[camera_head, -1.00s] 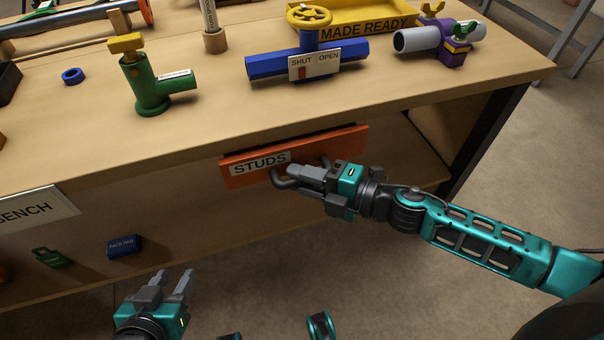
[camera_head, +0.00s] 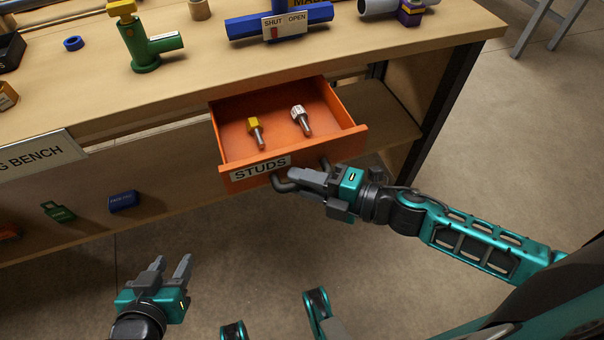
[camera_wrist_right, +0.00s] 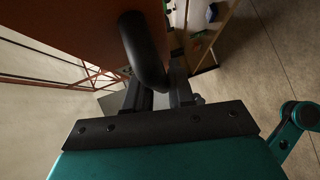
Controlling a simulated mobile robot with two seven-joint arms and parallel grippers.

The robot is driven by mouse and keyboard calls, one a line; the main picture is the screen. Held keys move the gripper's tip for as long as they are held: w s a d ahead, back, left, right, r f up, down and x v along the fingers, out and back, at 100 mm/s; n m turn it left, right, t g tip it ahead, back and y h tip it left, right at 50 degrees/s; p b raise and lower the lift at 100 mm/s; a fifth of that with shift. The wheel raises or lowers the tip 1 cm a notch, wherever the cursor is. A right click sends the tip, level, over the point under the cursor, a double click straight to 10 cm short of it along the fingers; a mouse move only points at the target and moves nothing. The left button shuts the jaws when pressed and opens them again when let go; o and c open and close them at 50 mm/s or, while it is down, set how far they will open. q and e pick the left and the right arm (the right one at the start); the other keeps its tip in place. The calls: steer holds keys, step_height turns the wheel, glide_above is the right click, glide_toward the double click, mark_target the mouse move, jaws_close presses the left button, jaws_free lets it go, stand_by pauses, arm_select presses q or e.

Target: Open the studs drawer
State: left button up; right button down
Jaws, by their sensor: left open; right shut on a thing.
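The orange studs drawer (camera_head: 232,113) stands well out from under the bench top, its inside in view. It holds a yellow-headed stud (camera_head: 255,131) and a white-headed stud (camera_head: 301,120), both lying down. The front carries a STUDS label (camera_head: 260,168) and a dark handle (camera_head: 281,184). My right gripper (camera_head: 303,180) is shut on the handle. In the right wrist view, the black handle (camera_wrist_right: 143,50) runs down between the fingers (camera_wrist_right: 160,95). My left gripper (camera_head: 168,272) is open and empty, below and left of the drawer.
On the bench top (camera_head: 190,85) stand a green valve (camera_head: 142,45), a blue valve body (camera_head: 250,26) with a SHUT/OPEN plate, and a blue ring (camera_head: 73,43). A green item (camera_head: 58,212) and a blue pad (camera_head: 123,201) are below the top. The floor in front is clear.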

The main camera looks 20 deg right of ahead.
steer(key=shift+s, duration=0.25)
steer(key=c, duration=1.1)
jaws_free()
steer(key=shift+s+d, duration=0.1)
steer(key=p+v, duration=0.1)
steer(key=v, duration=1.1)
steer(key=shift+s+d+r, duration=0.1)
steer(key=shift+s+d, duration=0.15)
steer(key=shift+r+p, duration=0.1)
steer(key=shift+p, duration=0.25)
